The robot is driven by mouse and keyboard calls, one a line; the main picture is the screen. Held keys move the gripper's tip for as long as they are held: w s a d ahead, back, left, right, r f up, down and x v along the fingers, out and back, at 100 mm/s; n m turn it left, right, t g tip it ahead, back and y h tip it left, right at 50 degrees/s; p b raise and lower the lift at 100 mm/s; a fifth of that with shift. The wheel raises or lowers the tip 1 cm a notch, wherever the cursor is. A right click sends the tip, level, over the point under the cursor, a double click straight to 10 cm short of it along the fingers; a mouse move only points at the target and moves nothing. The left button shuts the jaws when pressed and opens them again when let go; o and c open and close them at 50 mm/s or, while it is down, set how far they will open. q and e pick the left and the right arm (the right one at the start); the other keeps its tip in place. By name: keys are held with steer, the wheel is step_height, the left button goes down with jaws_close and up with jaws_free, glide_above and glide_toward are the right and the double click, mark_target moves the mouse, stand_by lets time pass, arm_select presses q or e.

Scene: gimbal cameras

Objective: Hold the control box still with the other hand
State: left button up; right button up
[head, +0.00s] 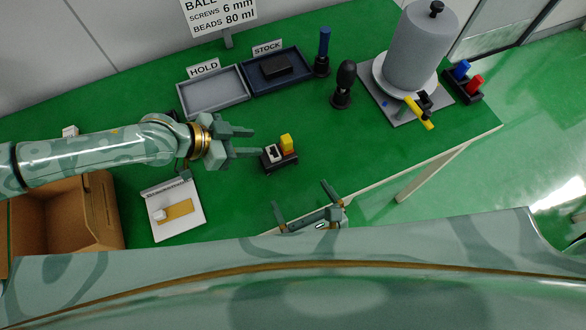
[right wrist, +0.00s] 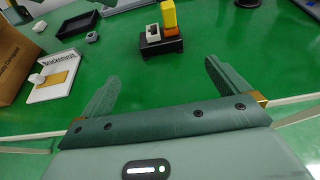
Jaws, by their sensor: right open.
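A small black box (head: 281,164) with a white rocker-like part and an upright yellow part stands on the green table. It also shows in the right wrist view (right wrist: 161,44). A second black box (head: 463,86) with a blue and a red part stands at the right; the frames do not settle which is the control box. My left gripper (head: 257,143) is open and empty, its fingers pointing right, just left of the first box. Whether it touches that box is unclear. My right gripper (head: 301,197) is open and empty near the table's front edge, apart from the first box.
A grey HOLD tray (head: 213,96) and a dark STOCK tray (head: 277,86) lie at the back. A large grey cylinder (head: 420,48) with a yellow handle stands right. A white board (head: 190,222) and a cardboard box (head: 100,215) are at the left.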

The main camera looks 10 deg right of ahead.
mark_target(282, 163)
steer(key=x, duration=1.4)
steer(key=shift+w+f, duration=0.2)
steer(key=shift+f, duration=0.05)
steer(key=shift+c, duration=0.3)
steer(key=c, duration=0.9)
steer(key=shift+c, duration=0.2)
